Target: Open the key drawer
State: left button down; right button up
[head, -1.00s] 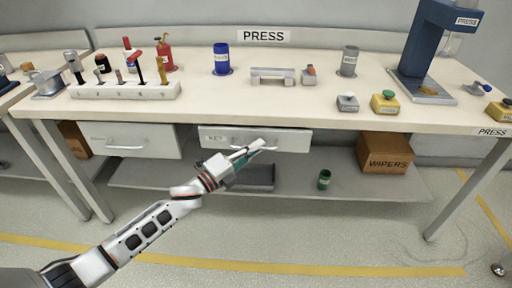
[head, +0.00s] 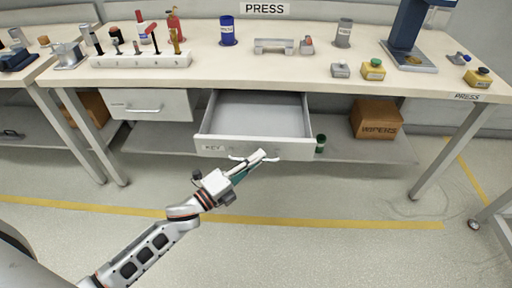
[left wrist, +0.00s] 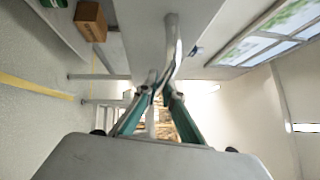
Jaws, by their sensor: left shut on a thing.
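The key drawer (head: 258,147) is pulled well out from under the press bench, and its inside looks empty. A "KEY" label is on the left of its front. My left gripper (head: 256,161) is at the middle of the drawer front, shut on the drawer handle (head: 240,158). In the left wrist view the handle (left wrist: 171,45) runs down between the fingers of the gripper (left wrist: 156,95). My right gripper is in neither view.
A closed drawer (head: 151,105) is to the left. The bench top (head: 290,70) holds a tool rack (head: 140,61), cups, button boxes and a blue press (head: 408,30). A WIPERS box (head: 377,119) and a green cup (head: 320,143) are on the lower shelf. The floor in front is clear.

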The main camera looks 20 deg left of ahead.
pick_arm(q)
jog(key=shift+s+d, duration=0.15)
jog(key=shift+s, duration=0.35)
jog(key=c, duration=2.2)
grip_release()
jog(key=shift+o, duration=0.2)
jog(key=v, duration=1.2)
